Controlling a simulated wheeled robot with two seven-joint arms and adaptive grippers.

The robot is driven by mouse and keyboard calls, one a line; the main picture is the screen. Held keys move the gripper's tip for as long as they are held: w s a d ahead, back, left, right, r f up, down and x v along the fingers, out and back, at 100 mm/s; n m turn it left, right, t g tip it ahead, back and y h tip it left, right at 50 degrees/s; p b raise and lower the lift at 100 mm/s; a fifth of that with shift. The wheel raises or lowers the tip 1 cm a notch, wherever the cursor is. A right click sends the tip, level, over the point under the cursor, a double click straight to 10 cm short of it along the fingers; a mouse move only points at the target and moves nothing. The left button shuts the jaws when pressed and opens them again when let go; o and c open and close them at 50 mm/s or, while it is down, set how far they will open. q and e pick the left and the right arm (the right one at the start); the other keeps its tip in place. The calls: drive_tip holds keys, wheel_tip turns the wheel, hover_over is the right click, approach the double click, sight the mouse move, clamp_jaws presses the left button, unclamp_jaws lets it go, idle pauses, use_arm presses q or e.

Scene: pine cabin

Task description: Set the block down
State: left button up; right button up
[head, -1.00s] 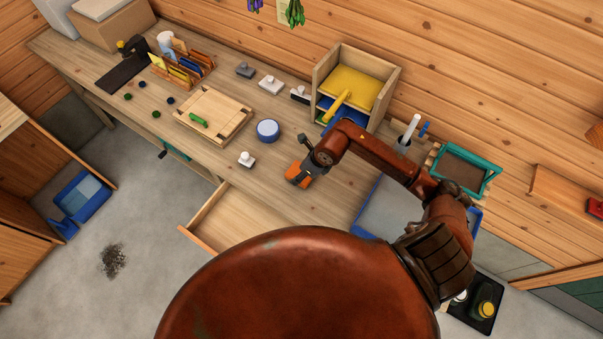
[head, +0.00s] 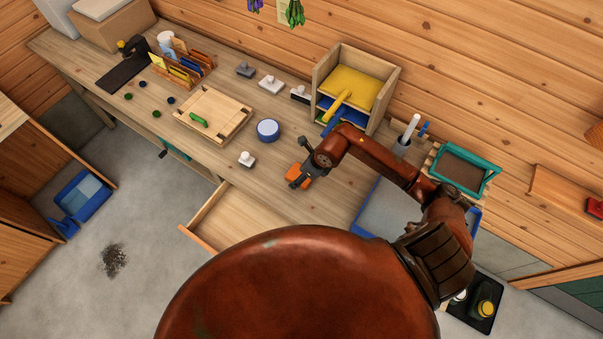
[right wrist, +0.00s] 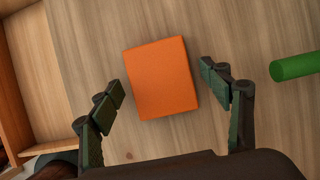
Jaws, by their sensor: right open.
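The orange block (right wrist: 161,78) lies flat on the wooden worktop in the right wrist view. It also shows in the head view (head: 293,171), partly covered by my gripper. My right gripper (right wrist: 165,100) is open, with one finger on each side of the block and a visible gap at both sides. In the head view my right gripper (head: 302,172) is low over the worktop, just behind the drawer. My left gripper is not in view.
A green cylinder (right wrist: 292,66) lies right of the block in the wrist view. An open drawer (head: 240,218) juts from the worktop's front. A blue round tub (head: 268,130) and a white-knobbed stamp (head: 247,159) stand to the left. A wooden shelf unit (head: 388,85) stands behind.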

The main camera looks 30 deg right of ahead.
drive_tip(key=v, duration=1.1)
drive_tip(key=shift+s+r+b, duration=0.15)
drive_tip(key=shift+r+b, duration=0.2)
drive_tip(key=shift+b, duration=0.05)
drive_tip(key=shift+d, duration=0.1)
